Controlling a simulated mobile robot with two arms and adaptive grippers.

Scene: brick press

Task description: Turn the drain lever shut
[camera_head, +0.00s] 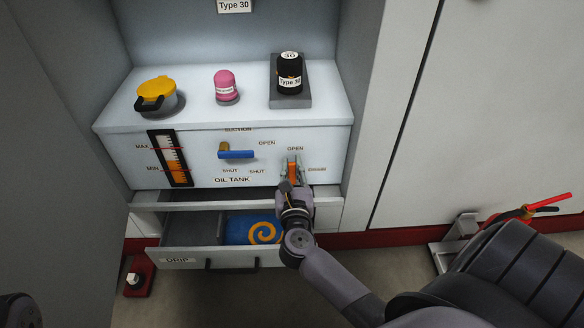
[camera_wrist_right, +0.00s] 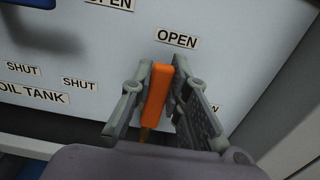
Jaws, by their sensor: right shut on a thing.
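The orange drain lever (camera_head: 291,167) is on the front panel of the oil tank (camera_head: 205,146), below an OPEN label. It stands nearly upright, with its upper end toward that label; a SHUT label is to its left. My right gripper (camera_head: 291,181) is shut on the lever. In the right wrist view the lever (camera_wrist_right: 155,95) lies between the two grey fingers of the gripper (camera_wrist_right: 160,100). The lever's lower end is partly hidden by the gripper. My left gripper is not in view.
A blue suction lever (camera_head: 237,154) lies level to the left. A level gauge (camera_head: 170,158) is further left. Below, an open drip drawer (camera_head: 212,259) holds a blue pad with a yellow spiral (camera_head: 250,231). A yellow-lidded pot (camera_head: 156,92), pink cap (camera_head: 226,84) and black container (camera_head: 289,68) stand on top.

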